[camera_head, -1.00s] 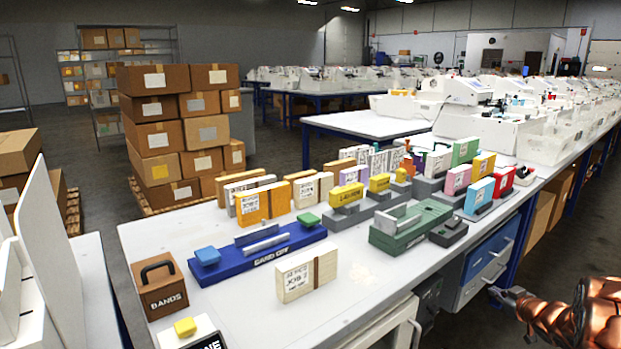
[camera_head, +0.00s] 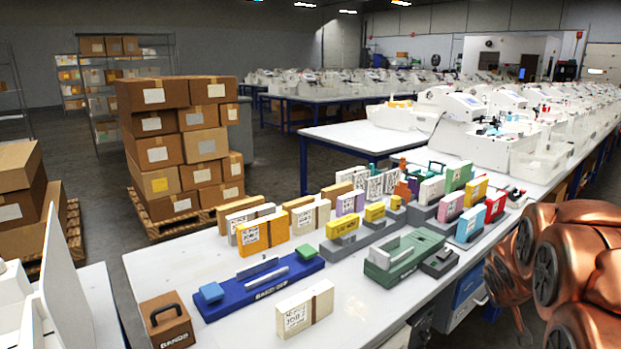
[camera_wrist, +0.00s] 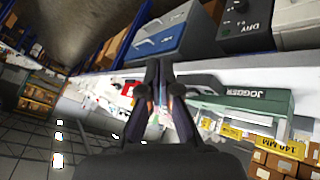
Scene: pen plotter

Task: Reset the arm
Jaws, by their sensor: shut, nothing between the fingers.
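My gripper (camera_wrist: 160,92) shows in the wrist view with its two dark fingers together and nothing between them. In the head view my copper-coloured arm fills the lower right corner, and the gripper itself is not visible there. In the wrist view, which is tilted nearly upside down, a green block marked JOGGER (camera_wrist: 245,103) and blue drawers (camera_wrist: 160,38) lie beyond the fingers. The gripper appears apart from them.
The white worktable (camera_head: 225,334) carries a blue BAND OFF fixture (camera_head: 258,287), a cream block (camera_head: 305,308), a brown BANDS box (camera_head: 167,322) and a green fixture (camera_head: 403,256). Stacked cartons (camera_head: 185,150) stand on a pallet behind. Dark floor (camera_head: 480,335) shows beside the table's right edge.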

